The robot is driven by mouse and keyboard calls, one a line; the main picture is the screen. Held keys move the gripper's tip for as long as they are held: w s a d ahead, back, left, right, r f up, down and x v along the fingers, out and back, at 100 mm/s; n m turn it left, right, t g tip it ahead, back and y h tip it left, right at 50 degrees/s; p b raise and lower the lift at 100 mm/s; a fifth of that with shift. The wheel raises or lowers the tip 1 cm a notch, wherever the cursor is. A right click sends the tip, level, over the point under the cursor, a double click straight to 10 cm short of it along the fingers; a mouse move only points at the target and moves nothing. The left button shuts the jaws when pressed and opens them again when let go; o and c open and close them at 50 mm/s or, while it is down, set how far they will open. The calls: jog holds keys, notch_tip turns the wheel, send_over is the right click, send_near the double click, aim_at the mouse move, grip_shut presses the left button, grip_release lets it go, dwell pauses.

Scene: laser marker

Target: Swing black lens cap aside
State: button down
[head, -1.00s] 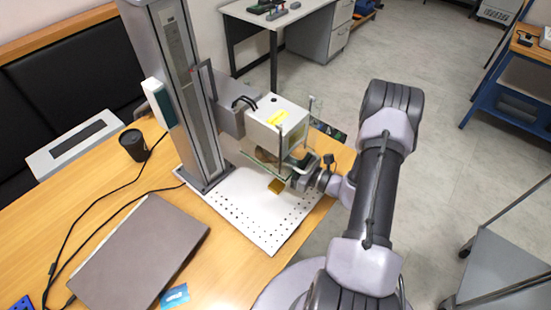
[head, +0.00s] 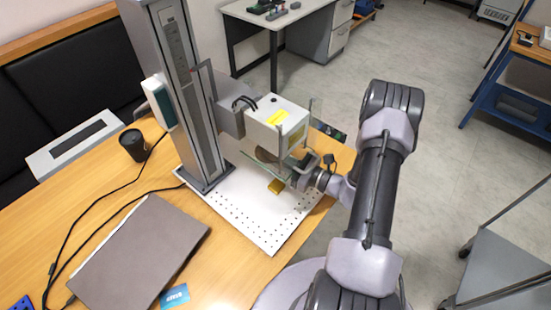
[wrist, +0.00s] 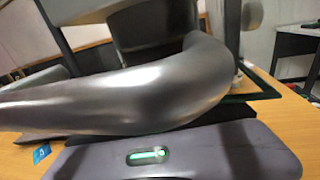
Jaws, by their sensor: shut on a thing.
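The laser head (head: 277,122) is a pale box with a yellow label, mounted on a grey column. My gripper (head: 295,172) is under its near right side, by the greenish clear guard plates. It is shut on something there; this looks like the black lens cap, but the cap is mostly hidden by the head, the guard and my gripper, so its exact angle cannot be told. In the wrist view, a large curved grey shape (wrist: 130,95) blocks most of the area between the fingers.
A white perforated plate (head: 235,211) lies below, with a small yellow block (head: 276,187) on it. The grey column (head: 185,95) stands behind left. A closed laptop (head: 140,255), a black cup (head: 133,145) and cables lie on the wooden table. Thin guard posts stand close to my gripper.

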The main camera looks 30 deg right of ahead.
dwell(0.3)
jog(key=shift+w+a, duration=0.3)
jog(key=shift+a, duration=0.05)
jog(key=c, duration=1.5)
grip_release()
jog(key=shift+a, duration=0.1)
jog(key=shift+o, duration=0.2)
jog(key=p+v, duration=0.2)
jog(key=v, duration=1.5)
jog(key=shift+s, duration=0.25)
